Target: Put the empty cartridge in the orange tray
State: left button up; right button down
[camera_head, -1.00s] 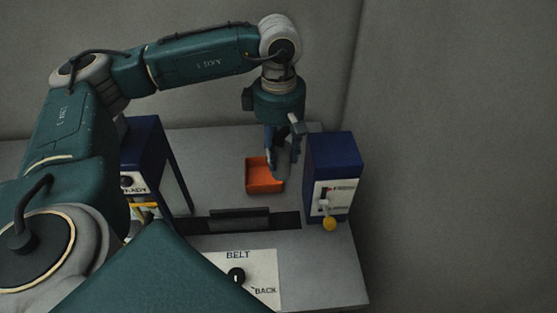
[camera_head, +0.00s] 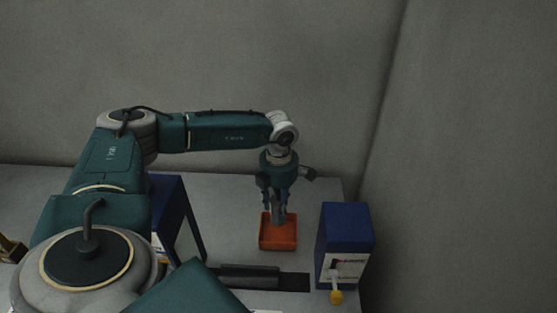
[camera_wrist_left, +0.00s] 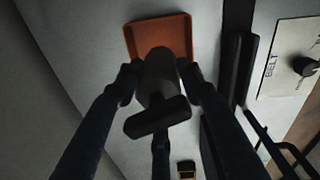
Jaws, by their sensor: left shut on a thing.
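The orange tray (camera_head: 267,243) lies on the grey table at the far side. It also shows at the top of the left wrist view (camera_wrist_left: 148,30). My left gripper (camera_head: 277,207) points down over the tray. It is shut on a dark grey cartridge (camera_wrist_left: 159,72) with a black crosspiece at its near end. In the head view the cartridge (camera_head: 278,213) overlaps the tray between the fingers. I cannot tell whether it touches the tray floor. My right gripper is not in view.
A blue box (camera_head: 345,228) with a yellow-tipped lever (camera_head: 336,296) stands right of the tray. A dark blue frame (camera_head: 178,205) stands to its left. A black belt strip (camera_head: 265,278) runs in front. Table space around the tray is clear.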

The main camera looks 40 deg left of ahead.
aim_at(279, 221)
pick_arm(q)
notch_tip(279, 221, down, 3)
jog(key=shift+w+r+p, duration=0.15)
jog(key=shift+p, duration=0.15)
jog(key=shift+f, duration=0.7)
notch_tip(279, 221, down, 3)
jog(key=shift+r+p, duration=0.2)
jog(key=shift+p, duration=0.4)
jog(key=shift+f, duration=0.5)
jog(key=o, duration=1.4)
jog(key=shift+f, duration=0.1)
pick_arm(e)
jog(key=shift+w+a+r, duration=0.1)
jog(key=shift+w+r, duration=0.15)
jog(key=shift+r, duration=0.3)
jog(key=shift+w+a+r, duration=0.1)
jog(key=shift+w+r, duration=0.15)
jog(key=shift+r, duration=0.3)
